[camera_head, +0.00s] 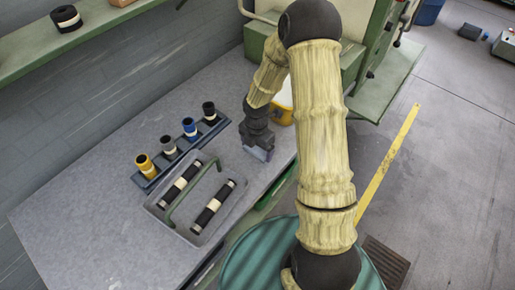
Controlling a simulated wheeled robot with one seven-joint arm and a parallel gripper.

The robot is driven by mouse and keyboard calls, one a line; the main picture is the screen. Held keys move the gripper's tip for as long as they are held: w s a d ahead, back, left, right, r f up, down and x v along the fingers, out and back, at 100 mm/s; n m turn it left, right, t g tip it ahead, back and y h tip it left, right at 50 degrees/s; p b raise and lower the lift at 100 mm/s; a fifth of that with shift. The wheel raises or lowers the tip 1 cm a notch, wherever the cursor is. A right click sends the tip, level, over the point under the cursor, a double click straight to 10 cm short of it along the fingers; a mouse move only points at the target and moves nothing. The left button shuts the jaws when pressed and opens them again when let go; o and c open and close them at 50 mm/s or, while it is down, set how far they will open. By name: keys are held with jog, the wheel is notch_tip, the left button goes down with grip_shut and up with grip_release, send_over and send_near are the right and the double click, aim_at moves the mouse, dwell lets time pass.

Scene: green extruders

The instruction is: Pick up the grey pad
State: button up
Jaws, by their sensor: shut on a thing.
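My gripper (258,149) points down at the right part of the grey bench, near its edge. It is shut on the grey pad (262,154), a small blue-grey piece that shows only partly between and below the dark fingers. The rest of the pad is hidden by the gripper. I cannot tell whether the pad still touches the bench top.
A grey tray (196,231) with two black-and-cream rolls and a green handle lies left of my gripper. Behind it, a blue rack (148,182) holds several coloured rolls. A yellow container (284,108) stands behind my arm. The bench's left side (80,220) is clear.

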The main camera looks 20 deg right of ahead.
aim_at(258, 149)
notch_tip(258, 149, up, 10)
dwell(0.4)
dwell(0.3)
jog(key=shift+o, duration=1.4)
jog(key=shift+c, duration=0.5)
jog(key=shift+d, duration=0.15)
